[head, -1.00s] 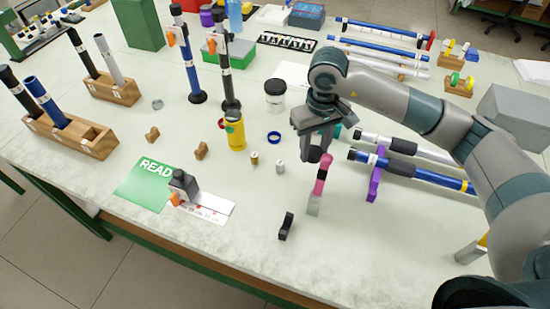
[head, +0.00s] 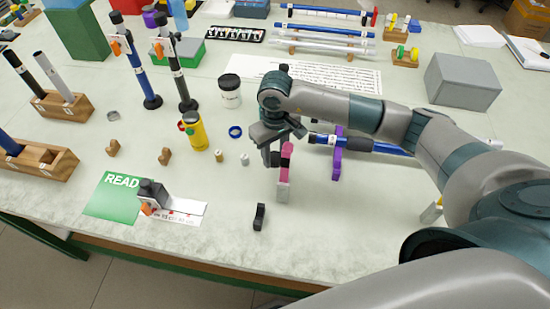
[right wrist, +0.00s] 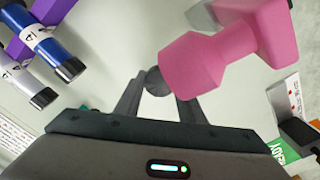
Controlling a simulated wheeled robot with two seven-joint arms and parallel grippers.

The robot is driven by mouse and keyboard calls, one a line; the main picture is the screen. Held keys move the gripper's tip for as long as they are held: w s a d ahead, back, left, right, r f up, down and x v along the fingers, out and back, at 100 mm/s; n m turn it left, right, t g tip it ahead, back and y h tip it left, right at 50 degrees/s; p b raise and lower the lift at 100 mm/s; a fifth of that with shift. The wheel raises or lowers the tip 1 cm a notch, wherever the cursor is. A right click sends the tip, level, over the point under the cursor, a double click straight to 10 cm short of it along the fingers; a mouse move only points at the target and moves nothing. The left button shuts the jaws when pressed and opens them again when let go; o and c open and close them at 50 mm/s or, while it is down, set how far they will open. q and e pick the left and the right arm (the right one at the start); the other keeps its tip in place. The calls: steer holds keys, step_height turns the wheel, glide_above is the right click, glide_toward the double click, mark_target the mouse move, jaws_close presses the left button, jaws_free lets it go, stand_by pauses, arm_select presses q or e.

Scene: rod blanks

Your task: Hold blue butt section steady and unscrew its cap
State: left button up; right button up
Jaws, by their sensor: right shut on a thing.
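A blue rod section (head: 375,147) with a dark grip lies on a purple rest (head: 337,155), partly behind my right arm. In the right wrist view a blue tube (right wrist: 38,35) with a black end cap (right wrist: 68,69) lies at upper left, apart from my fingers. Whether the grey base touches the table is unclear. My left gripper is not in view.
A yellow bottle (head: 194,132), a blue ring (head: 235,132) and small pegs stand left of the gripper. A black clip (head: 259,217) lies in front. Upright rods (head: 137,65) and wooden blocks (head: 30,165) are at left; a grey box (head: 462,82) is at right.

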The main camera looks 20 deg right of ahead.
step_height(320, 180, down, 2)
steer(key=shift+f+p, duration=0.25)
steer(key=shift+p, duration=0.1)
steer(key=shift+f, duration=0.2)
steer(key=o, duration=1.1)
steer(key=shift+o, duration=0.2)
steer(key=shift+r, duration=0.1)
